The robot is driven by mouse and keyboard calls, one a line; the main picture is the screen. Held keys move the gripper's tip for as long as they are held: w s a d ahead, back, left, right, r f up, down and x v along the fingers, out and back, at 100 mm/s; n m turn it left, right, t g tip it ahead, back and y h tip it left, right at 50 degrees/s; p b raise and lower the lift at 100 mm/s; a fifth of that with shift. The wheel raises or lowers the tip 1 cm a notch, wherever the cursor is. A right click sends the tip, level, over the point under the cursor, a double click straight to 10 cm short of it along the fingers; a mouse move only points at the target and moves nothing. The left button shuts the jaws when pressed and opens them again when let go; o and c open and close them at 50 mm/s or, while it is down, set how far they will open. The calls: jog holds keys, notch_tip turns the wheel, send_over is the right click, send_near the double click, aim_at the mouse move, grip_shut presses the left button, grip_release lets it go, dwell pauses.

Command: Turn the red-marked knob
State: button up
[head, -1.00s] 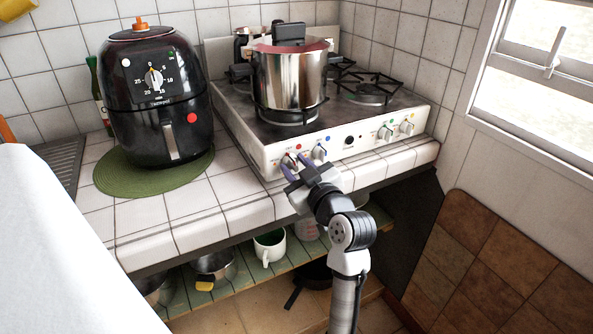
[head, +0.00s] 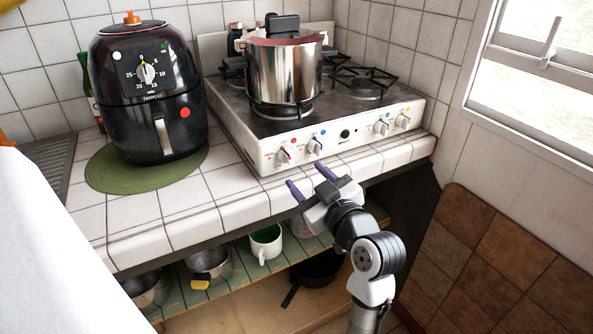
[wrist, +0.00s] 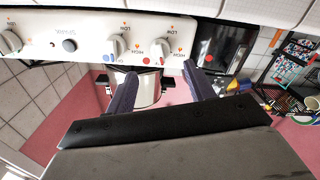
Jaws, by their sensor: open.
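The red-marked knob (head: 283,155) is the leftmost knob on the white front panel of the stove (head: 330,148), with a red dot above it. In the wrist view the knob (wrist: 163,47) is near the top, ahead of the space between my fingers, with a red dot beside it. My gripper (head: 310,180) is open and empty, in front of and below the panel, near the counter edge. In the wrist view its two dark purple fingers (wrist: 160,82) are spread and clear of the knob. A blue-marked knob (head: 315,145) sits just to the right.
A steel pot (head: 283,78) stands on the left front burner. A black air fryer (head: 150,90) is on a green mat (head: 105,172) to the left. The tiled counter edge (head: 190,225) runs below the stove. A shelf with a mug (head: 266,241) is underneath.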

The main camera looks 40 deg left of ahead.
jog(key=v, duration=0.6)
jog(key=shift+d+b, duration=0.15)
jog(key=shift+b, duration=0.15)
jog(key=shift+s, duration=0.1)
grip_shut()
dwell(1.3)
